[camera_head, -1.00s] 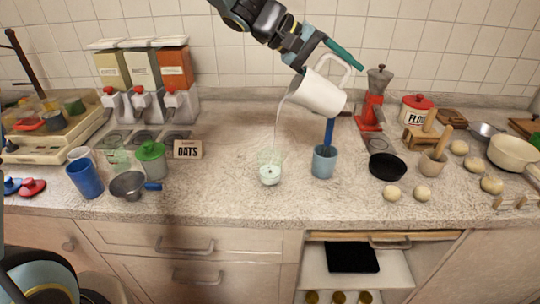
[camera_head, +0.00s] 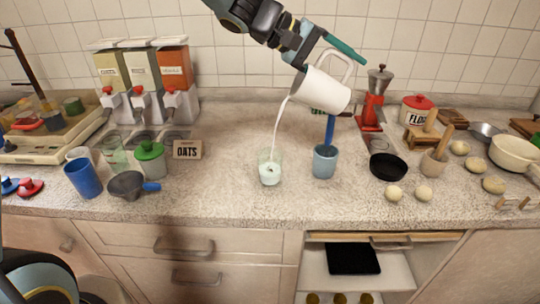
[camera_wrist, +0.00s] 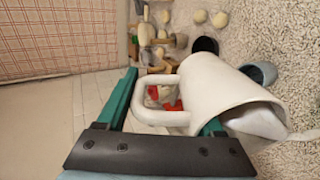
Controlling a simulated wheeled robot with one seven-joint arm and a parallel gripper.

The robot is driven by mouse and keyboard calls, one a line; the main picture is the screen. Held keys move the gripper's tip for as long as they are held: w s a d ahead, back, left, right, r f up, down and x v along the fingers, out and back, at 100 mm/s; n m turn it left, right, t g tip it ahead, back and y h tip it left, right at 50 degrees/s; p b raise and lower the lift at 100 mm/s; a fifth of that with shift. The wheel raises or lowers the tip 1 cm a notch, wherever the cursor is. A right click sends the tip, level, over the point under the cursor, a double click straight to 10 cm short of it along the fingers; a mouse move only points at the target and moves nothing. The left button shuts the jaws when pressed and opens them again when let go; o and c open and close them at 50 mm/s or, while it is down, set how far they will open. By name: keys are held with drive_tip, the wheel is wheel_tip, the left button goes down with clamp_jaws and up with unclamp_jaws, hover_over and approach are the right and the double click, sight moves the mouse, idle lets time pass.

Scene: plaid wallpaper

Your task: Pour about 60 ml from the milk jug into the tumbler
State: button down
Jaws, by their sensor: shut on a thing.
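The white milk jug (camera_head: 322,91) is tilted to the left above the counter, its handle toward the upper right. My gripper (camera_wrist: 168,102) is shut on the jug's handle, with its teal fingers on either side in the wrist view. The jug's body (camera_wrist: 215,85) also shows there, with milk at its lip. A white stream runs from the lip into the clear tumbler (camera_head: 270,172) on the counter. The tumbler stands upright with pale milk in its lower part; its exact level is hard to read.
A blue cup (camera_head: 325,163) with a blue upright thing behind it stands close right of the tumbler. A black bowl (camera_head: 388,167) and several dough balls lie farther right. The counter in front of the tumbler is clear.

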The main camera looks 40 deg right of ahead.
drive_tip(key=shift+w+a+b, duration=0.1)
drive_tip(key=shift+b, duration=0.4)
idle(0.3)
drive_tip(key=shift+r, duration=0.1)
drive_tip(key=s+d+t+y+p, duration=0.1)
drive_tip(key=p, duration=0.4)
drive_tip(key=f+y+p, duration=0.1)
drive_tip(key=p, duration=0.1)
drive_tip(key=shift+s+d+t, duration=0.15)
drive_tip(key=shift+d+t, duration=0.05)
drive_tip(key=shift+t, duration=0.2)
drive_tip(key=shift+f+y, duration=0.3)
drive_tip(key=shift+f, duration=0.2)
drive_tip(key=shift+s+d+f+t+y, duration=0.1)
drive_tip(key=shift+s+d+t+y, duration=0.1)
drive_tip(key=shift+t+y, duration=0.25)
drive_tip(key=shift+s+d+f+t+y, duration=0.1)
drive_tip(key=shift+d+t+y, duration=0.05)
drive_tip(key=shift+t+y, duration=0.3)
idle(0.5)
